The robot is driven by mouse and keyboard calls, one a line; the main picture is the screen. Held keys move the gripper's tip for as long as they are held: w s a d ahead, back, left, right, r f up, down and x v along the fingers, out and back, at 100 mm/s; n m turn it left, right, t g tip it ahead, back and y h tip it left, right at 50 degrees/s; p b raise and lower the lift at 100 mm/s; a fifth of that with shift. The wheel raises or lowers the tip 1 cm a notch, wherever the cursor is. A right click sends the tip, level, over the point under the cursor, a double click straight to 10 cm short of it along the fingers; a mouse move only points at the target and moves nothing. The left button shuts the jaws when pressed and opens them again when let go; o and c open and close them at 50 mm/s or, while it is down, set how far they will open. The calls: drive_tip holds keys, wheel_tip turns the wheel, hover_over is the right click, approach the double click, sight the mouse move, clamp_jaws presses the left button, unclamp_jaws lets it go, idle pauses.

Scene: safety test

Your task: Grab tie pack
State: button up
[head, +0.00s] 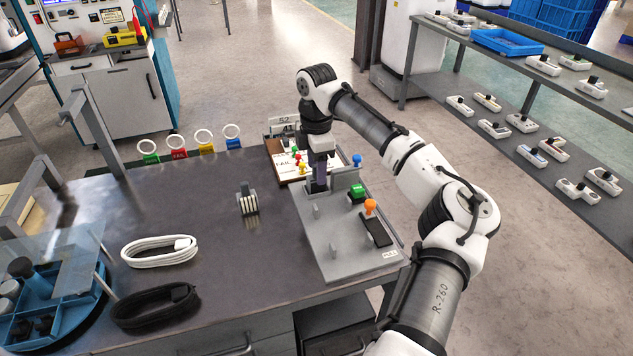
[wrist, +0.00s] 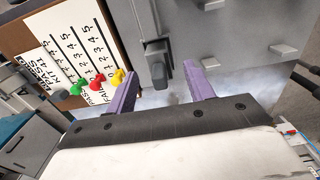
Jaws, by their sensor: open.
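A small grey pack with cream strips (head: 248,199) stands on the dark table (head: 205,225) left of the grey board; it looks like the tie pack, though I cannot be sure. It is not seen in the wrist view. My gripper (head: 319,183) points down over the far left part of the grey board (head: 337,235), to the right of and apart from the pack. In the wrist view its two purple fingers (wrist: 160,72) are spread with nothing held between them. A dark grey block on the board (wrist: 157,60) shows just beyond the fingertips.
A brown board with a white sheet and coloured pins (wrist: 90,60) lies beside the grey board. Orange (head: 370,206) and green (head: 357,192) stamps stand on the grey board. White (head: 160,250) and black (head: 155,305) cable coils lie at left.

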drive_tip(key=shift+f, duration=1.2)
drive_tip(key=c, duration=1.1)
drive_tip(key=shift+r, duration=0.1)
